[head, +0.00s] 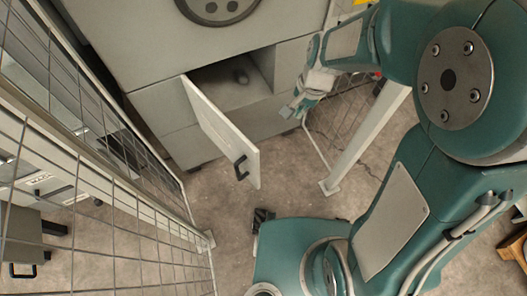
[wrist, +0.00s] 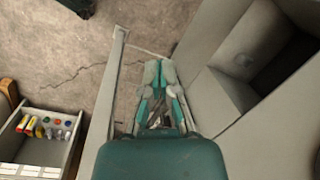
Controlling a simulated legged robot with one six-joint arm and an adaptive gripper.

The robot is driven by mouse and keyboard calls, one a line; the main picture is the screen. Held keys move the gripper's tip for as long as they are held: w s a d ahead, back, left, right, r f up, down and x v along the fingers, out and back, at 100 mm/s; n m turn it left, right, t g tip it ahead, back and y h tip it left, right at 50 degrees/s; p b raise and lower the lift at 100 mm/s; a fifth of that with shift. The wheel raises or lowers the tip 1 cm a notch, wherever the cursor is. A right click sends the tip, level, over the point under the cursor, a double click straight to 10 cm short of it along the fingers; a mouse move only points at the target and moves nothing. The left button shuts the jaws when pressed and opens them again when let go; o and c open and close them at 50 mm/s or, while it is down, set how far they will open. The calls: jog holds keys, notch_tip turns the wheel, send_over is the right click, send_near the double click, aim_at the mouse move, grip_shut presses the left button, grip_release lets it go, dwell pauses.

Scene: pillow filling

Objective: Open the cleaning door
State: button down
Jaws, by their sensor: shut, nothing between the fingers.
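The cleaning door (head: 222,132) is a pale panel with a black handle (head: 241,167). In the head view it stands swung out from the front of the grey machine (head: 170,105), at a wide angle to the opening. In the wrist view my gripper (wrist: 158,68) points past the machine, with the open compartment (wrist: 285,50) at the right. The door is not clearly visible there.
A wire-mesh fence (head: 130,190) runs along the left. A pale post (head: 370,135) stands to the right of my gripper. Bare floor (head: 215,205) lies below the door. In the wrist view a tray (wrist: 40,140) with small coloured items is at the lower left.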

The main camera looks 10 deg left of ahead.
jog(key=s+a+f+m+g, duration=0.1)
jog(key=a+f, duration=0.3)
jog(key=f, duration=0.6)
jog(key=s+a+f+m+g, duration=0.1)
jog(key=s+a+f, duration=0.2)
jog(key=f, duration=0.6)
jog(key=shift+s+a+f, duration=0.35)
jog(key=shift+s+a, duration=0.05)
jog(key=shift+a, duration=0.25)
